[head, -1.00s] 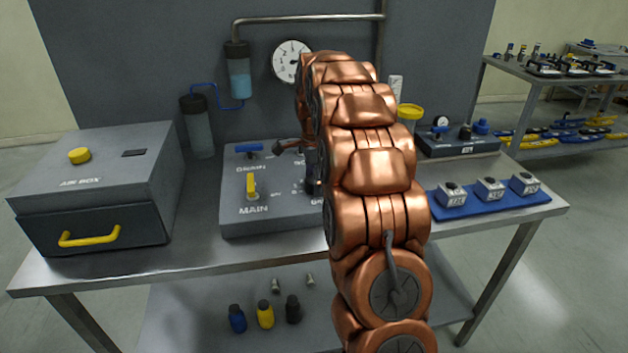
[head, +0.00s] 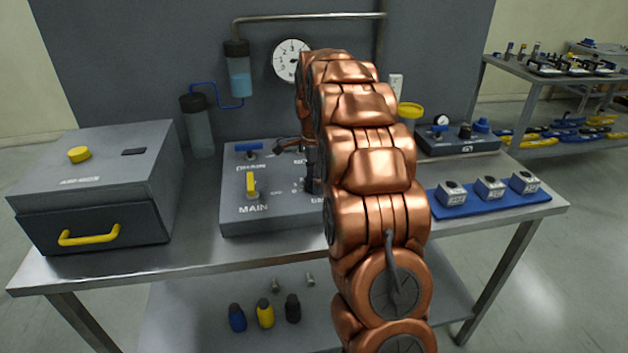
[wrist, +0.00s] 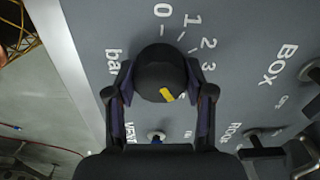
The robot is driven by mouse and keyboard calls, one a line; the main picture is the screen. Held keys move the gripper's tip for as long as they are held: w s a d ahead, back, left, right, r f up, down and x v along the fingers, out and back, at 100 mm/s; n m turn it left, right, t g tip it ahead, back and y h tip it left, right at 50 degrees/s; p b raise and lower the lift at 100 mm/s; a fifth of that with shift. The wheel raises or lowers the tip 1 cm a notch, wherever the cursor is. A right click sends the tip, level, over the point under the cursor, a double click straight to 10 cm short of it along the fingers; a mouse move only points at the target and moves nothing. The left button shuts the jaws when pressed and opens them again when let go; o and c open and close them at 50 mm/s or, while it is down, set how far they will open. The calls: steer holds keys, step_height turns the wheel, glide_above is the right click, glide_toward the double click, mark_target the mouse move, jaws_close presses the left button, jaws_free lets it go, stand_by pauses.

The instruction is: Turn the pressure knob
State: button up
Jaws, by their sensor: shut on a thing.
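In the wrist view the round black pressure knob (wrist: 152,70) sits on the grey panel (wrist: 110,25). It has a short yellow mark on its lower right part, and a printed scale from 0 to 3 runs around its upper right side. My gripper (wrist: 159,92) is shut on the knob, with one dark finger on each side. In the head view my copper arm reaches over the panel box (head: 285,212), and my gripper (head: 312,180) is partly hidden behind it. The knob is hidden there. A round white gauge (head: 291,61) hangs on the back wall; its reading is too small to tell.
On the panel a yellow MAIN lever (head: 251,186) stands upright and a blue DRAIN handle (head: 248,146) lies across. The AIR BOX (head: 100,185) is at left. A blue mat (head: 480,208) with several small blocks is at right. Other levers sit close beside my gripper in the wrist view.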

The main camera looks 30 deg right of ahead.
steer(key=n+b, duration=0.2)
steer(key=n, duration=0.2)
steer(key=shift+f, duration=0.1)
steer(key=n+b, duration=0.2)
steer(key=n, duration=0.2)
steer(key=shift+n, duration=0.4)
steer(key=n, duration=0.4)
steer(key=shift+b, duration=0.3)
steer(key=shift+r+n, duration=0.2)
steer(key=shift+n, duration=2)
steer(key=o, duration=1.2)
steer(key=shift+c, duration=0.2)
